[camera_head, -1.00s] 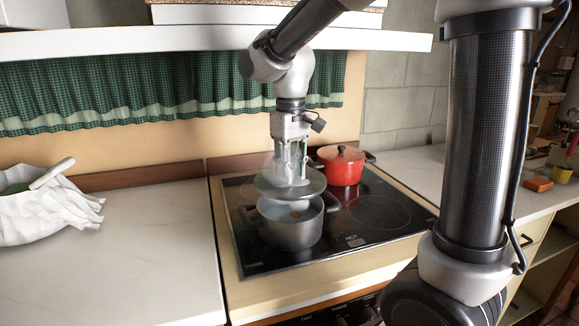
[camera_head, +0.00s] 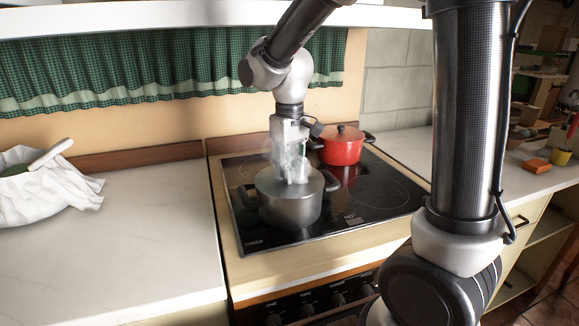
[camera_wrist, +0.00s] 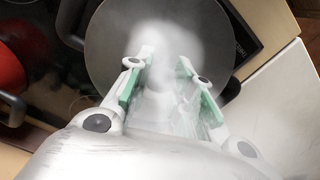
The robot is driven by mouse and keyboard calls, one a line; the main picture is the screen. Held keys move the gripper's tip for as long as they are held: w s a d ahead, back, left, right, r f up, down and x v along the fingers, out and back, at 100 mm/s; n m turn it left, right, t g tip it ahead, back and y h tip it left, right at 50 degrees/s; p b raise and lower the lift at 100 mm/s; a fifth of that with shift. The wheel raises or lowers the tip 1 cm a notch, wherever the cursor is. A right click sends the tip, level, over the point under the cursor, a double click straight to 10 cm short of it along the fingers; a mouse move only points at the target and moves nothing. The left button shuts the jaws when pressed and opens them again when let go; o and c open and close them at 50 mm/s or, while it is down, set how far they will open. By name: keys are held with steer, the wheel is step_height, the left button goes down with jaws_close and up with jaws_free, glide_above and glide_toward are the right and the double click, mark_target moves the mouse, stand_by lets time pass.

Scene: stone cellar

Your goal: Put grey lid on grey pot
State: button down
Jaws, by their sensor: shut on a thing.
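The grey pot (camera_head: 292,211) stands on the black cooktop, with dark handles at its sides. The grey lid (camera_head: 264,181) lies at the pot's rim and covers its opening; I cannot tell whether it is fully seated. In the wrist view the lid (camera_wrist: 112,48) is a wide grey disc under the fingers. My gripper (camera_head: 294,178) is directly above the pot, pointing down, shut on the lid's knob. Steam hides the knob and the fingertips (camera_wrist: 165,75).
A red pot (camera_head: 342,151) with its lid on stands behind and to the right on the cooktop (camera_head: 378,193). A white cloth bundle (camera_head: 45,190) lies on the left counter. A shelf (camera_head: 180,17) runs above.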

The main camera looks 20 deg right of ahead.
steer(key=c, duration=1.2)
jaws_free()
steer(key=shift+o, duration=0.2)
steer(key=shift+r, duration=0.1)
step_height(320, 180, up, 12)
